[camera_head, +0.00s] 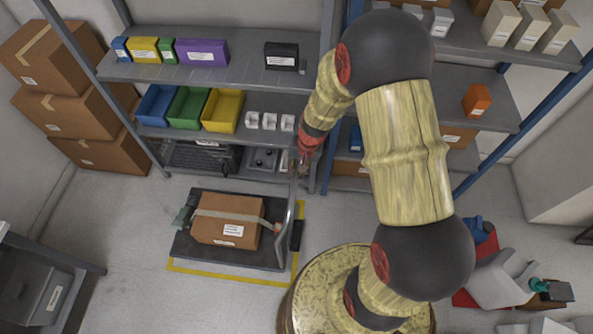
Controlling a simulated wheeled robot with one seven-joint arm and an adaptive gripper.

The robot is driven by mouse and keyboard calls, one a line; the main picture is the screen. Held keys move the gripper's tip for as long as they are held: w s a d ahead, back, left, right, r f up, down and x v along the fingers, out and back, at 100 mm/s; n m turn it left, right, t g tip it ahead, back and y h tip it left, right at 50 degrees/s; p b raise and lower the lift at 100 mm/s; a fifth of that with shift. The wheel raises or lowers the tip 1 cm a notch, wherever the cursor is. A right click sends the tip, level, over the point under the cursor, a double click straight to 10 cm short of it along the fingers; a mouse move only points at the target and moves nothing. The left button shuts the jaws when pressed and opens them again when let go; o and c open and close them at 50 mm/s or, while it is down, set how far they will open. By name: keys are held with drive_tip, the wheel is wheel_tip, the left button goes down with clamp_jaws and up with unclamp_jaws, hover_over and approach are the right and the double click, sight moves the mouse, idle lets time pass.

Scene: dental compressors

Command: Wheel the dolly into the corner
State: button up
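The dolly (263,257) is a dark flat platform on the floor, left of my base, with a grey upright handle (290,205) at its right end. A brown cardboard box (228,222) with a pale strap across it lies on the platform. My gripper (299,168) is at the upper part of the handle, in front of the shelves. It is small and partly hidden, so I cannot tell whether its fingers close on the handle. Yellow tape (230,278) on the floor shows along the dolly's front and right sides.
A grey shelf unit (215,70) with coloured bins stands close behind the dolly. Stacked cartons (85,110) stand at the back left. A grey bench (50,250) is at the left edge, with bare floor (125,215) between it and the dolly. Clutter (500,275) lies at the right.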

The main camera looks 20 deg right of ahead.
clamp_jaws()
idle(0.7)
